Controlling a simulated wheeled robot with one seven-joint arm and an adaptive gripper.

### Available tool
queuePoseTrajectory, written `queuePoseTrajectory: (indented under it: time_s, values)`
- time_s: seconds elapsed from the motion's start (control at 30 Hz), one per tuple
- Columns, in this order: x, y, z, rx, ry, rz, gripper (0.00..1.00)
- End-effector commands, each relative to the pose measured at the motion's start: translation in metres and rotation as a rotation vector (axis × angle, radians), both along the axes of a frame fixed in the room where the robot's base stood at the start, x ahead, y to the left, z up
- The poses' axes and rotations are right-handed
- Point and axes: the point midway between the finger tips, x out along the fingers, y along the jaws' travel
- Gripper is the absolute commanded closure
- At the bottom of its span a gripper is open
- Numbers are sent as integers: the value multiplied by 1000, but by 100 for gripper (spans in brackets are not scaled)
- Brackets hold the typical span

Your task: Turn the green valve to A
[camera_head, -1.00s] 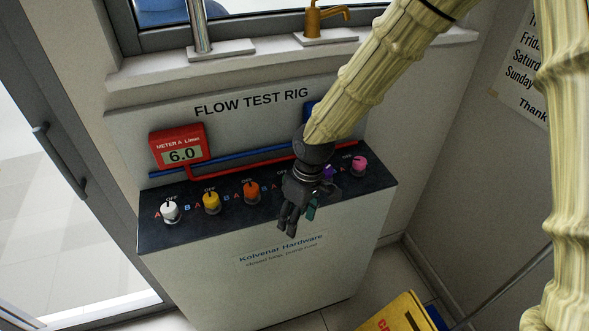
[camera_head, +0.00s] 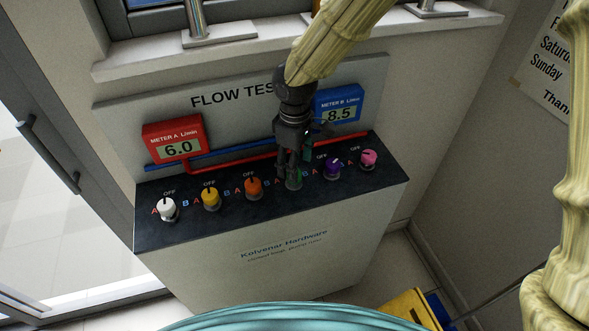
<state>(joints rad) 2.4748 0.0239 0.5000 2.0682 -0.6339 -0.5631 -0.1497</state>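The green valve (camera_head: 294,182) is on the dark top of the test rig, between the orange and purple knobs. My gripper (camera_head: 289,172) points down right at it, with dark fingers around or just beside its upper part. The fingers hide most of the knob, its pointer and its marks. I cannot tell whether they touch or grip it. The red meter A (camera_head: 175,147) reads 6.0. The blue meter B (camera_head: 339,107) reads 8.5.
Along the same panel (camera_head: 232,209) stand white (camera_head: 168,208), yellow (camera_head: 211,199), orange (camera_head: 254,188), purple (camera_head: 332,168) and pink (camera_head: 369,159) knobs. The purple one is close to my fingers. A yellow object (camera_head: 410,308) is on the floor at the lower right.

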Motion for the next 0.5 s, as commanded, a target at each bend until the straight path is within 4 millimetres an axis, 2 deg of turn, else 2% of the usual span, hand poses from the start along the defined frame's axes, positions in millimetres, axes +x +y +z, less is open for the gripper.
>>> queuePoseTrajectory:
  time_s: [0.1,0.2,0.5]
  values:
    - [2,1,-21,-1,9,2,42]
    - [4,1,-32,0,7,2,42]
    - [4,2,-46,0,5,4,42]
